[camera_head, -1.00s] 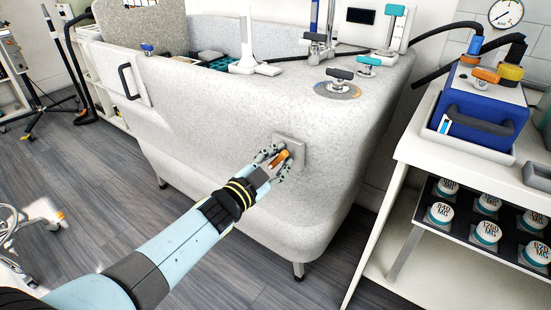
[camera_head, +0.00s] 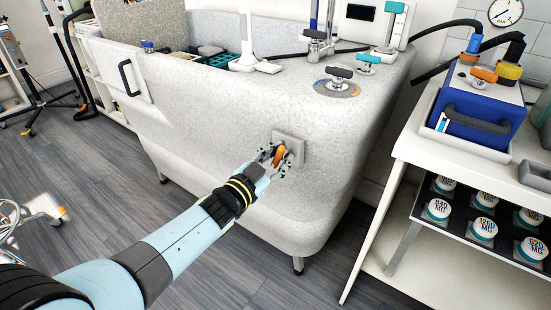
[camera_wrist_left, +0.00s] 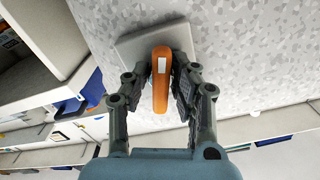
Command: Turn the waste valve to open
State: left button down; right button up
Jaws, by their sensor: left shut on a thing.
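The waste valve is an orange handle (camera_head: 279,154) on a square grey plate (camera_head: 292,141), on the front side of the speckled grey tub (camera_head: 215,110). My left gripper (camera_head: 275,156) is shut on the orange handle, with its fingers on either side. In the left wrist view the orange handle (camera_wrist_left: 161,80) stands lengthwise between the two fingers of my left gripper (camera_wrist_left: 160,88), with a small white patch near its top. The plate (camera_wrist_left: 135,42) shows behind it. My right gripper is not in view.
A round dial with a black-handled knob (camera_head: 338,82) sits on the tub's rim, near a teal-handled tap (camera_head: 367,62). At the right, a white bench (camera_head: 400,150) holds a blue machine (camera_head: 480,112). Several labelled jars (camera_head: 483,229) stand below it.

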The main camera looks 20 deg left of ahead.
pick_arm(q)
jog(key=shift+r+n, duration=0.2)
jog(key=shift+n, duration=0.3)
jog(key=shift+f+n+p, duration=0.1)
jog(key=shift+n+p, duration=0.25)
jog(key=shift+n, duration=0.45)
jog(key=c, duration=1.2)
grip_release()
jog(key=shift+n, duration=0.3)
jog(key=shift+o, duration=0.2)
